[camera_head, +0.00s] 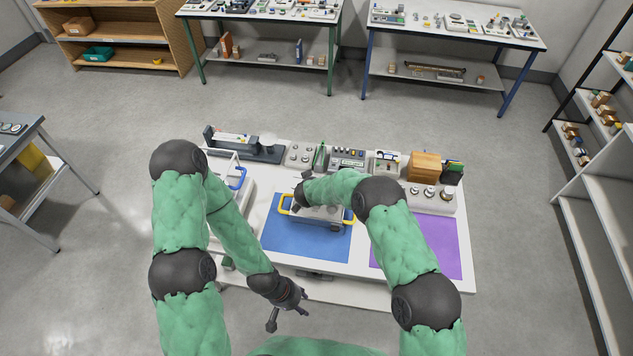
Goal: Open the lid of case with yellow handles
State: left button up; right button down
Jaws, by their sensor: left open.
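The grey case with yellow handles (325,223) sits on the blue mat (292,247) in the middle of the white table. One yellow handle shows at its left end and one at its right. The case looks closed, though my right arm hides part of its top. My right gripper (301,191) is over the back left part of the case; its fingers are too small and hidden to tell their state or any contact. My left gripper (288,319) is open and empty in front of the table's front edge, apart from the case.
A purple mat (440,248) lies on the right of the table (459,283). Instruments, a wooden box (424,166) and weights line the back. A white container with blue handles (236,177) stands at the left, partly behind my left arm.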

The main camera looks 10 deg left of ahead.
pick_arm(q)
jog(key=shift+s, duration=0.25)
dwell(0.7)
jog(key=shift+w, duration=0.1)
